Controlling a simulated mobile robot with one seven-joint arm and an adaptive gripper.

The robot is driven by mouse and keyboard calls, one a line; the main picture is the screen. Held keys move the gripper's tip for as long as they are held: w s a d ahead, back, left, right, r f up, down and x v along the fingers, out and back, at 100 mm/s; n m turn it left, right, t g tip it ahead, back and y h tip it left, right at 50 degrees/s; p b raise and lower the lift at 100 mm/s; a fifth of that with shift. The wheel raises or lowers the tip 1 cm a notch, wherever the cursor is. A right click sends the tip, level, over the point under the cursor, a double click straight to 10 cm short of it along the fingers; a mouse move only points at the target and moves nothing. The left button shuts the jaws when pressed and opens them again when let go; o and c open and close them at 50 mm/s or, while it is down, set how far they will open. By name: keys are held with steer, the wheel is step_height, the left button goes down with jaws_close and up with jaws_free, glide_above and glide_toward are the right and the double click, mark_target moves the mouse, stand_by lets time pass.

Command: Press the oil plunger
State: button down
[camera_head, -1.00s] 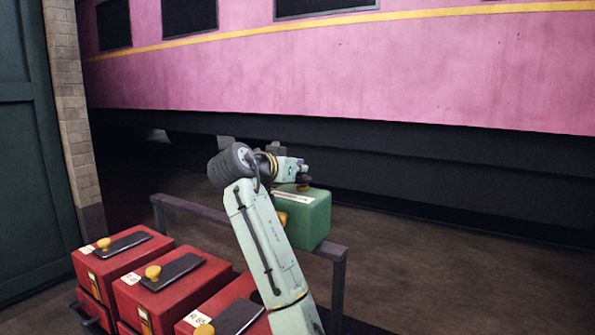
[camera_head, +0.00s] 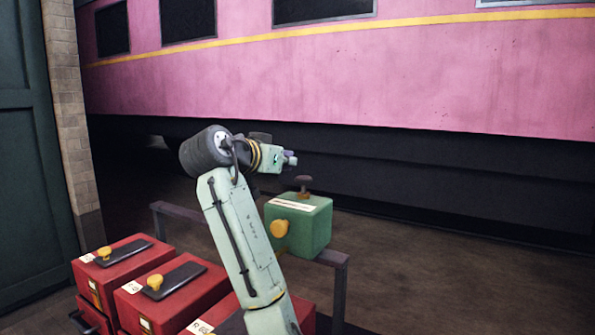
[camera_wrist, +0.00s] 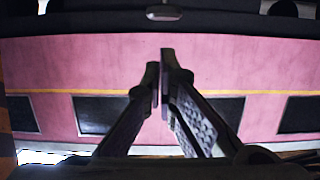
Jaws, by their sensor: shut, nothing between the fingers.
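The oil plunger (camera_head: 304,184) is a dark brown knob on a short stem. It stands up from the top of a green box (camera_head: 312,226) with a pale label strip and a yellow knob (camera_head: 279,228) on its front. My gripper (camera_head: 291,158) is above the box, a little above and left of the plunger in the head view, and apart from it. In the wrist view my gripper (camera_wrist: 160,62) has its two fingers together with nothing between them. The plunger and box do not show in the wrist view, which faces the pink carriage.
The green box rests on a grey rail stand (camera_head: 337,262). Several red boxes (camera_head: 172,300) with yellow knobs and dark top plates sit at the lower left. A pink carriage (camera_head: 400,75) spans the back. The floor right of the stand is clear.

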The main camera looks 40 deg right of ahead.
steer(key=shift+v, duration=1.75)
steer(key=shift+r, duration=0.15)
